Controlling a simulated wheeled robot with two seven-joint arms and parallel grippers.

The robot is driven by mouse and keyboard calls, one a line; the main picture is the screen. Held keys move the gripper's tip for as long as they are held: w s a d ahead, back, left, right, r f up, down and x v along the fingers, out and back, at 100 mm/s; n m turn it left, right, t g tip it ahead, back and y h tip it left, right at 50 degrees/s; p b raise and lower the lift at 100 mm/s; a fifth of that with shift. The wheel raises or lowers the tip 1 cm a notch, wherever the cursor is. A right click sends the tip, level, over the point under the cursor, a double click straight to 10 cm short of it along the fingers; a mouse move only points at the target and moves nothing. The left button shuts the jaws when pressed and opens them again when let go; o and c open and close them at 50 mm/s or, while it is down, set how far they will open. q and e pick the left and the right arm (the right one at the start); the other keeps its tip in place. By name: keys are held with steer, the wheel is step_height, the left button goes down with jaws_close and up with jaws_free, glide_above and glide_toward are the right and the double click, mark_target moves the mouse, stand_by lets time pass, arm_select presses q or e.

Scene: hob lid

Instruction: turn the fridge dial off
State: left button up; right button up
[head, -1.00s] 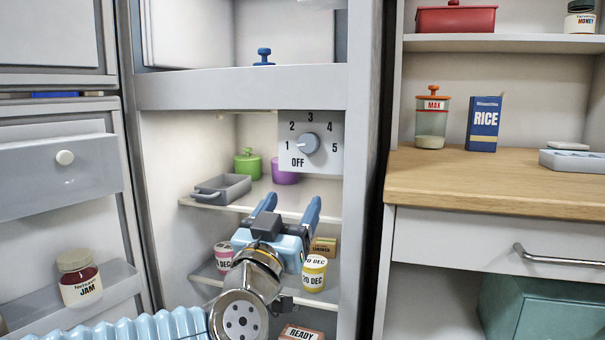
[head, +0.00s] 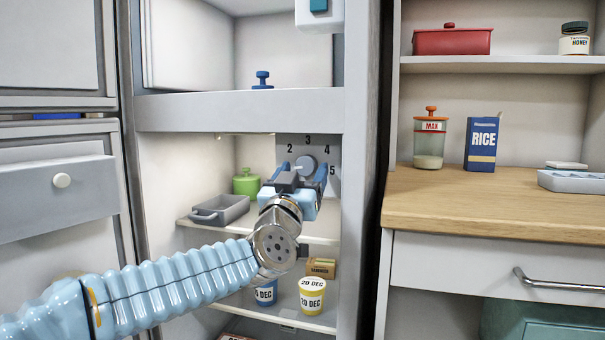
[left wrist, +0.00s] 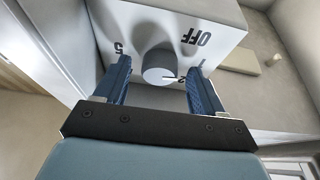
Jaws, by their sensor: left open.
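The fridge dial (head: 307,162) is a round grey knob on a grey panel (head: 290,147) printed with numerals and OFF, under the fridge's crossbar. In the head view my left gripper (head: 303,172) is in front of it and hides OFF, some numerals and the dial's lower part. In the left wrist view the dial (left wrist: 157,66) sits between the two open blue fingers of the left gripper (left wrist: 162,70), with a gap visible on each side. A dark mark on the dial points right, seemingly near 2; the exact setting is unclear. My right gripper is out of view.
The crossbar (head: 240,111) is just above the panel. A wooden counter (head: 470,200) stands to the right.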

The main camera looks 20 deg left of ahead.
arm_select(q)
steer(key=shift+c, duration=0.5)
steer(key=c, duration=1)
steer(key=shift+o, duration=0.2)
steer(key=shift+d+n, duration=0.1)
steer(key=shift+n, duration=0.3)
steer(key=n+y, duration=0.2)
steer(key=n, duration=0.1)
steer(key=n+y+p, duration=0.1)
steer(key=n, duration=0.2)
steer(key=shift+d+r+g+y, duration=0.2)
steer(key=shift+g+y, duration=0.1)
steer(key=shift+y, duration=0.1)
steer(key=shift+d+n+g+y+p, duration=0.1)
steer(key=shift+n+g+y+p, duration=0.5)
steer(key=shift+n, duration=1.2)
steer(key=shift+d+n+g+y+p, duration=0.1)
steer(key=shift+n+g+y+p, duration=0.25)
steer(key=shift+n+y, duration=0.95)
steer(key=shift+n+h, duration=0.5)
steer(key=shift+n, duration=0.1)
